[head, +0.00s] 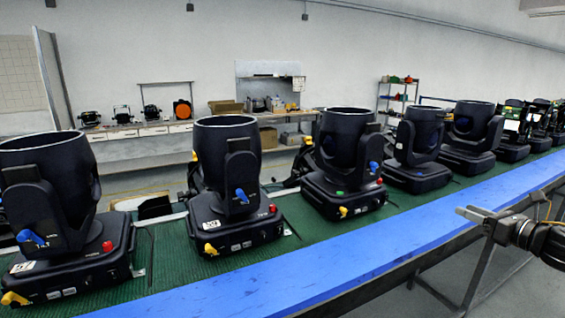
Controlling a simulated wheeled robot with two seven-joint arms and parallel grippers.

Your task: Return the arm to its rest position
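My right gripper (470,213) comes in from the right edge in the head view, beside the blue rail. Its grey fingers are seen nearly side-on, so I cannot tell whether they are open or shut. No par can is at its fingertips. My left gripper is not in view. Several black par cans stand upright in a row, including one at the far left (62,215), one next to it (228,185) and one at the centre (345,165).
The par cans stand on a green conveyor belt (330,240) with a blue rail (330,270) along its near side. Metal legs (480,275) support it below my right gripper. A workbench (150,132) and a shelf (398,92) stand behind. Floor at the lower right is clear.

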